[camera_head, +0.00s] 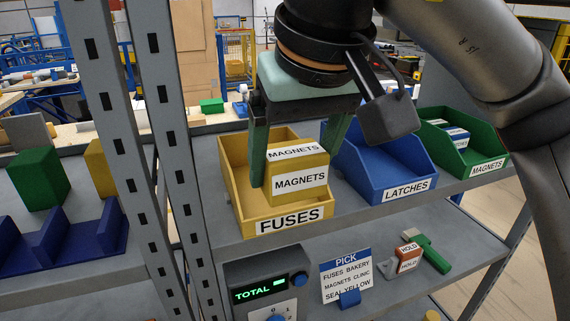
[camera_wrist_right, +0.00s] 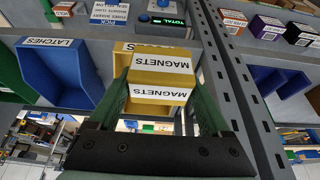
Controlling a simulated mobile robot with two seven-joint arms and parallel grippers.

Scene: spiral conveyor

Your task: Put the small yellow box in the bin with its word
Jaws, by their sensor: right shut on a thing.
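My right gripper (camera_head: 297,165) is shut on a small yellow box (camera_head: 299,198) with white MAGNETS labels. The box is at the opening of the yellow bin (camera_head: 234,170) labelled FUSES; I cannot tell whether it is inside or just above. The box also shows between the fingers in the right wrist view (camera_wrist_right: 161,82). A blue bin (camera_head: 396,187) labelled LATCHES stands to the right. Farther right is a green bin (camera_head: 484,158) labelled MAGNETS, holding a white-and-blue item. My left gripper is not in view.
A perforated grey post (camera_head: 170,130) stands left of the yellow bin. Below the bins are a TOTAL display (camera_head: 262,291), a PICK sign (camera_head: 346,272) and a red HOLD box (camera_head: 408,256). A green block (camera_head: 38,178) is at the far left.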

